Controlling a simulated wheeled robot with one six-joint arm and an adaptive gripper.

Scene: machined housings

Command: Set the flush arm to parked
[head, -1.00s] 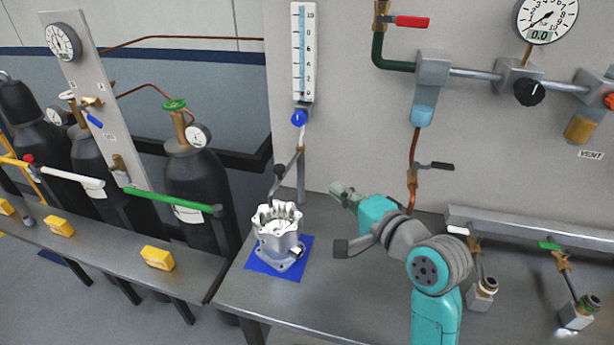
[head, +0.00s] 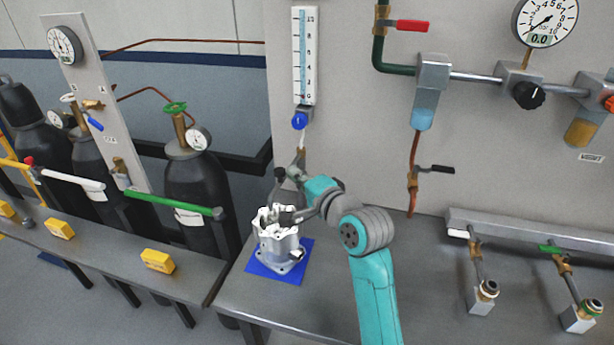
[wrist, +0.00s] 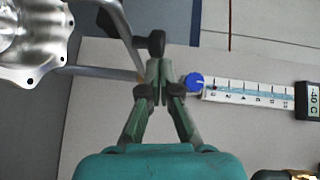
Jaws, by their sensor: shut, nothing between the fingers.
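The flush arm is a thin grey bar with a black knob (wrist: 156,42); in the wrist view its bar (wrist: 122,28) slants beside the knob. In the head view the black knob (head: 280,174) is just behind the machined housing (head: 279,245), partly hidden by my gripper. My gripper (wrist: 158,70) is shut and empty, its fingertips close to the knob and the bar's joint. I cannot tell whether they touch. In the head view my gripper (head: 299,167) is at the post below the flow tube. The housing stands upright on a blue mat (head: 262,269).
The flow tube (head: 305,55) with its blue knob (head: 299,121) is on the wall panel just above my gripper. A black-handled valve (head: 435,169) is to the right. Bench space (head: 315,310) in front is clear.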

